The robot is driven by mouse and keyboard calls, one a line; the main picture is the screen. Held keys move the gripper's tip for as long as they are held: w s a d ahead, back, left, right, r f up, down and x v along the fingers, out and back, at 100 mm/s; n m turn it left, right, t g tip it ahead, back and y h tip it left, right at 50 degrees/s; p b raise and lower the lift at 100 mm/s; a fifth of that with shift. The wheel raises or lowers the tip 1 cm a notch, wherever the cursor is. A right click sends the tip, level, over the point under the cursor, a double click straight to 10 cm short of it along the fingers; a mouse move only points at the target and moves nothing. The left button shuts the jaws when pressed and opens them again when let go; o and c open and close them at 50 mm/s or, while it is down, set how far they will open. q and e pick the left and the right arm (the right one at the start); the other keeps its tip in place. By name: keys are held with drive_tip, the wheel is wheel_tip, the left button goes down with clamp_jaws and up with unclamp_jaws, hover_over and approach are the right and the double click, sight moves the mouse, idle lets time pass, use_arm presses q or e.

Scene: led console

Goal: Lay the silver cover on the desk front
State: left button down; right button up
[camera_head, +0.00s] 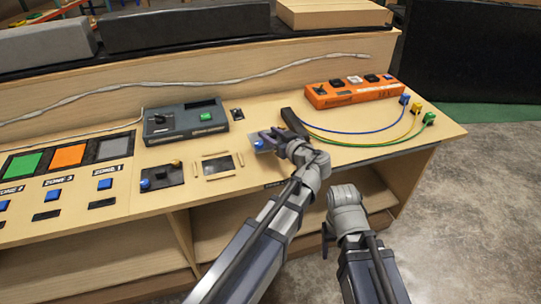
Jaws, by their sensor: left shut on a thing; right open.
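My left gripper (274,139) is over the desk (330,160), right of centre, and is shut on a small silver-grey plate with a blue knob, which I take for the silver cover (257,147). The fingers hide part of it, and I cannot tell whether it touches the desk. My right gripper (325,238) is open and empty, low in front of the desk's front edge.
A grey box (185,121) with a green button stands left of the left gripper. An orange box (353,91) with coloured cables lies behind right. Wooden strips surround a dark square (219,166). A plate with knobs (161,177) lies further left. Open shelves are below.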

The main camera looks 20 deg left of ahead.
sight(271, 154)
use_arm(q)
drive_tip(key=shift+f+b, duration=0.3)
drive_tip(key=shift+f, duration=0.6)
use_arm(e)
drive_tip(key=shift+f, duration=0.9)
use_arm(q)
drive_tip(key=shift+f, duration=0.1)
use_arm(e)
drive_tip(key=shift+f, duration=0.1)
use_arm(q)
wheel_tip(271, 154, down, 4)
drive_tip(key=b, duration=0.3)
drive_tip(key=shift+r+b, duration=0.25)
drive_tip(key=shift+b, duration=0.1)
use_arm(e)
wheel_tip(271, 154, down, 4)
drive_tip(key=shift+r, duration=0.25)
use_arm(q)
drive_tip(key=shift+f, duration=0.2)
drive_tip(key=shift+c, duration=2)
unclamp_jaws()
drive_tip(key=shift+r, duration=0.1)
use_arm(e)
drive_tip(key=shift+f, duration=0.1)
use_arm(q)
drive_tip(key=shift+r, duration=0.2)
use_arm(e)
drive_tip(key=shift+r, duration=0.2)
